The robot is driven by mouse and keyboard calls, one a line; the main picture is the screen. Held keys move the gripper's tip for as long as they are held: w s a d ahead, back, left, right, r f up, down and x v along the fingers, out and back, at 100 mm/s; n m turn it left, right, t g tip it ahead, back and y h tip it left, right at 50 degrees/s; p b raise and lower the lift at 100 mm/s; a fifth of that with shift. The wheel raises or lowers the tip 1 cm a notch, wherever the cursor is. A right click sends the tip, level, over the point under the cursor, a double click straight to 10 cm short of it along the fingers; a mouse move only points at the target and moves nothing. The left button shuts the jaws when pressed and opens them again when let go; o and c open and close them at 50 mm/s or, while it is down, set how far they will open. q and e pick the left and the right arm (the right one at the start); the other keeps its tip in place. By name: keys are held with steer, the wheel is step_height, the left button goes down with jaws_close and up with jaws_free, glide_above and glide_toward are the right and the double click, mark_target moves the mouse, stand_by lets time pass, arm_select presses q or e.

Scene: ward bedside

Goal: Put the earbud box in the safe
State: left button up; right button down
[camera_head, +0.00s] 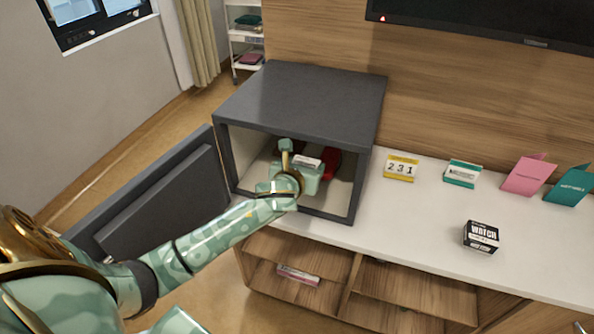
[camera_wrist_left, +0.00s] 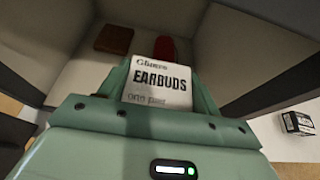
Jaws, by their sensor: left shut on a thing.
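The grey safe (camera_head: 300,98) stands on the white counter with its door (camera_head: 160,200) swung open to the left. My left arm reaches through the opening, and my left gripper (camera_head: 306,172) is inside the safe. It is shut on the white earbud box (camera_head: 306,161), whose "EARBUDS one pair" face shows between the fingers in the left wrist view (camera_wrist_left: 157,84). I cannot tell whether the box touches the safe floor. A red thing (camera_head: 331,160) lies inside, just right of the box. A brown flat thing (camera_wrist_left: 114,39) also lies inside. My right gripper is not in view.
On the counter right of the safe are a "WATCH" box (camera_head: 481,237), a yellow-and-white number block (camera_head: 401,168), a teal-and-white box (camera_head: 462,174), a pink card (camera_head: 524,177) and a teal card (camera_head: 569,186). Open wooden shelves (camera_head: 416,290) lie below.

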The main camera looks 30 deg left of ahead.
mark_target(297, 162)
arm_select(q)
steer(key=w+a+f, duration=0.1)
steer(key=a+f+b, duration=0.1)
steer(key=w+a+f, duration=0.1)
steer(key=a, duration=0.1)
steer(key=shift+w+a+b, duration=0.1)
steer(key=shift+w+b, duration=0.2)
steer(key=shift+w, duration=0.05)
steer(key=a+f+b, duration=0.1)
steer(key=w+a+f+b, duration=0.1)
steer(key=w+a+f, duration=0.1)
steer(key=f, duration=0.1)
steer(key=shift+w+f+b, duration=0.1)
steer(key=shift+b, duration=0.3)
steer(key=shift+w+a+f, duration=0.25)
steer(key=shift+a+f, duration=0.05)
steer(key=shift+f, duration=0.05)
step_height(297, 162, down, 4)
steer(key=b, duration=0.3)
steer(key=shift+w+a, duration=0.15)
steer(key=shift+r, duration=0.25)
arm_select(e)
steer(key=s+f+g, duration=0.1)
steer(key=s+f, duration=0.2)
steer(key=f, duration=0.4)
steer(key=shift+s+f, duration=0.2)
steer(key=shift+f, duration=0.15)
arm_select(q)
steer(key=o, duration=1)
steer(key=shift+f, duration=0.1)
